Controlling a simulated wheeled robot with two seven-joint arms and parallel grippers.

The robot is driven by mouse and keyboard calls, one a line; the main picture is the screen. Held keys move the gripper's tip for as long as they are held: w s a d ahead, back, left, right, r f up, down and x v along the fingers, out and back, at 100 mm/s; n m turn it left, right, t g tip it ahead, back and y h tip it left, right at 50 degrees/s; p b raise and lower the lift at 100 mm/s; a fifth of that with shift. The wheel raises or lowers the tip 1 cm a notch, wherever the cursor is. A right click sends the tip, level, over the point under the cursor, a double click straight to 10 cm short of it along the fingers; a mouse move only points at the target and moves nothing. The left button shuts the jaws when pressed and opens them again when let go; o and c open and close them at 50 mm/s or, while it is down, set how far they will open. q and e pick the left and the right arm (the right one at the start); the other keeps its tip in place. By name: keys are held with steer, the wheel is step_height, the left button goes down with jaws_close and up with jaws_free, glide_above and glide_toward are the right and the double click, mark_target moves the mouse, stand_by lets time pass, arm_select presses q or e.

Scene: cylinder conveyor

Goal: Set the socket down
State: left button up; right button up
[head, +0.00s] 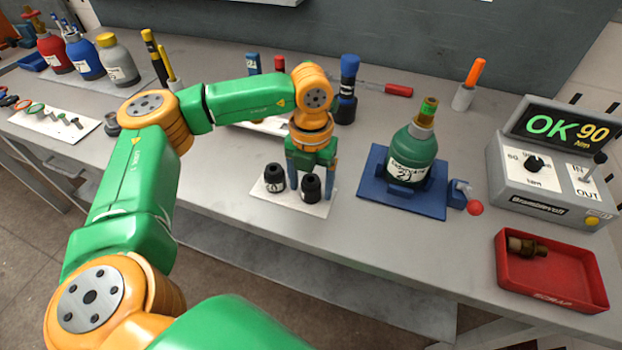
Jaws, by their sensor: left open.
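Two black sockets, a left one (273,177) and a right one (311,188), stand upright on a white plate (262,192) near the table's front edge. My right gripper is not in view.
A green cylinder (412,155) sits in a blue fixture (375,188) to the right. Further right are a torque controller (545,190) reading "OK 90 Nm" and a red scrap tray (560,288). A blue-topped tool (347,90) stands behind my gripper. Bare table lies right of the plate.

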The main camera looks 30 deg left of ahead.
arm_select(q)
steer(key=shift+r, duration=0.55)
step_height(320, 180, up, 11)
steer(key=b, duration=0.1)
steer(key=shift+r, duration=0.15)
